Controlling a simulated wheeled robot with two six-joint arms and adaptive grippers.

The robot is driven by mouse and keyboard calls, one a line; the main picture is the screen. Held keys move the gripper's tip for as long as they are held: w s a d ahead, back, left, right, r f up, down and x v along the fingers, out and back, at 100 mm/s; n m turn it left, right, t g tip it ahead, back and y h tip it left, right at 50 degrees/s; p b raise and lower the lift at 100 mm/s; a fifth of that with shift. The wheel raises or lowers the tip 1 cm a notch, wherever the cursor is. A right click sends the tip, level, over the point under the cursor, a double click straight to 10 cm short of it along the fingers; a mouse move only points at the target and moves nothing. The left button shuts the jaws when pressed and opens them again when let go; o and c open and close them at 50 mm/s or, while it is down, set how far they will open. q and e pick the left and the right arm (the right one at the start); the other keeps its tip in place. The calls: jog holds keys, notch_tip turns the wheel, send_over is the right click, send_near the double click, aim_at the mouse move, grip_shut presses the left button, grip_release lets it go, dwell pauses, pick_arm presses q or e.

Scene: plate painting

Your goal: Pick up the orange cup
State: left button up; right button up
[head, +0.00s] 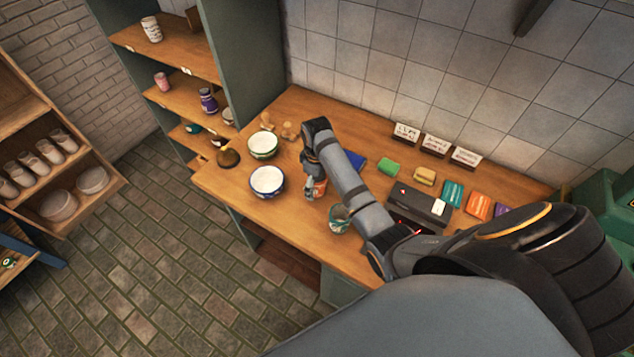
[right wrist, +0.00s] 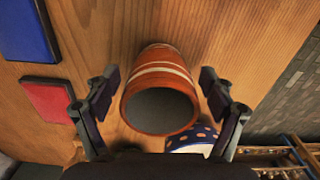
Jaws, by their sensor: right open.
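The orange cup (right wrist: 160,88) has white bands and a dark grey inside. In the right wrist view it is between the two open fingers of my right gripper (right wrist: 158,100), with a gap on each side. In the head view the orange cup (head: 320,187) shows only in part, beside my right gripper (head: 311,192), whose arm hides some of it. The cup is on the wooden counter (head: 300,240). My left gripper is not in either view.
A blue-rimmed bowl (head: 267,181) stands just left of the cup, with a green bowl (head: 263,145) behind it. A teal cup (head: 340,219) stands close in front. A dark box (head: 420,204) and several coloured blocks lie to the right. Small signs (head: 436,145) stand along the wall.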

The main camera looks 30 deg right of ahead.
jog(key=c, duration=1.4)
jog(key=shift+r, duration=0.1)
